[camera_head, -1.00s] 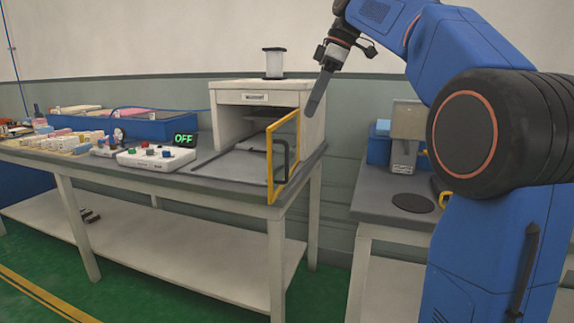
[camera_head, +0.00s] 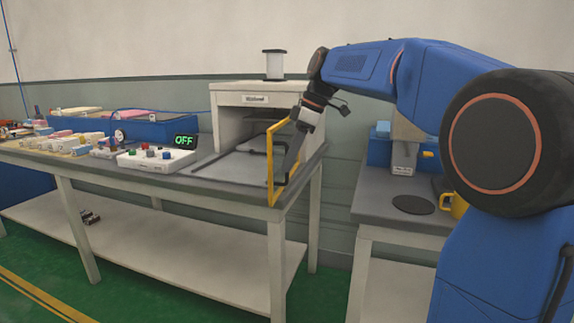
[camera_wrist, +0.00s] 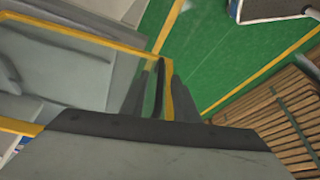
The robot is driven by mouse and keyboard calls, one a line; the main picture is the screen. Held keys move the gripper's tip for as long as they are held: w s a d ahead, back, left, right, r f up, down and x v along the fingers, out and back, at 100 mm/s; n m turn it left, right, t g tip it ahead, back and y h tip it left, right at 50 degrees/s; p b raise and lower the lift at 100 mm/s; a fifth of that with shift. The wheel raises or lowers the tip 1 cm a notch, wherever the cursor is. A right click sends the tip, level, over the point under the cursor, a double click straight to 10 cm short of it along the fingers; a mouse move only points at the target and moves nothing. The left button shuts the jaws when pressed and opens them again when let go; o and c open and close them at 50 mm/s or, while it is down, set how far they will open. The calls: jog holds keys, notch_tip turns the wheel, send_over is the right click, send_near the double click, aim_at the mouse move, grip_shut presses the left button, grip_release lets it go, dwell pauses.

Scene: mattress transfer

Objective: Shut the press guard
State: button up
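The press (camera_head: 228,124) is a pale box on the left table. Its guard (camera_head: 270,165), a clear panel in a yellow frame with a dark handle, stands open, swung out toward the front. The guard's yellow frame also crosses the wrist view (camera_wrist: 95,40). My gripper (camera_head: 288,172) is at the guard's handle side, pointing down. In the wrist view my gripper (camera_wrist: 160,95) has its two dark fingers apart, with the dark handle (camera_wrist: 159,80) and a yellow frame edge showing between them. I cannot tell whether the fingers touch the handle.
A control box (camera_head: 155,158) with coloured buttons and a green OFF display (camera_head: 185,140) stands left of the press. A white spool (camera_head: 273,64) sits on top of the press. A right-hand table (camera_head: 385,215) holds a machine, a black disc (camera_head: 413,204) and a yellow mug (camera_head: 455,206).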

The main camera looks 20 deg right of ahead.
jog(key=shift+x, duration=0.95)
grip_shut()
